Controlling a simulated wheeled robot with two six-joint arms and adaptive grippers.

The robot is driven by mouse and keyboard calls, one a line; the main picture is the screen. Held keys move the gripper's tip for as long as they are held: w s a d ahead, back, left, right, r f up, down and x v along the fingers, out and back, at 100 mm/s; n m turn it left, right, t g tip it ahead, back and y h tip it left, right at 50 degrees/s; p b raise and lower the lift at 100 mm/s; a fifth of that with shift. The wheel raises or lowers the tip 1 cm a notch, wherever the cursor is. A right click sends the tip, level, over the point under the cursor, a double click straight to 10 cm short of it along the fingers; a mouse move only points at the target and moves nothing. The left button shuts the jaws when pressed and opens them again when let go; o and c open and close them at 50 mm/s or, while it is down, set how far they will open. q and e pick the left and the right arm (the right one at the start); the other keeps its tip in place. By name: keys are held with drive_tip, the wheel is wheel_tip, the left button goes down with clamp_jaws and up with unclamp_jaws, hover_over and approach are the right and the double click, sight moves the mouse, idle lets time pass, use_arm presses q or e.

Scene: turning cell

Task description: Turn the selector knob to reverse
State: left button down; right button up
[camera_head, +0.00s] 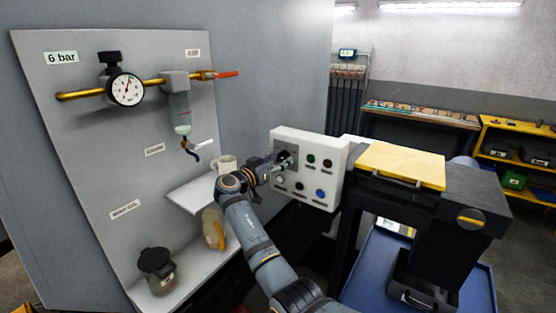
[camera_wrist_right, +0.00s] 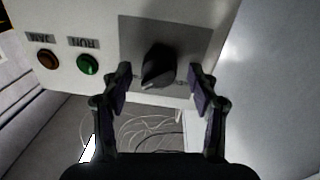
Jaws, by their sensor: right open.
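The black selector knob (camera_wrist_right: 158,68) sits on a grey plate (camera_wrist_right: 195,42) on the white control box (camera_head: 333,160). In the right wrist view its pointer end faces down and slightly left. My right gripper (camera_wrist_right: 160,88) is open, with one finger on each side of the knob and a visible gap to each. In the head view the right gripper (camera_head: 280,160) is at the box's upper left and hides most of the knob. The plate's position labels are not readable. My left gripper is not in view.
A blue button (camera_head: 320,193) is lower on the box. A shelf with a white mug (camera_head: 226,163) stands left of my right arm.

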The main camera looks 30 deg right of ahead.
drive_tip(key=c, duration=1.2)
drive_tip(key=shift+o, duration=0.2)
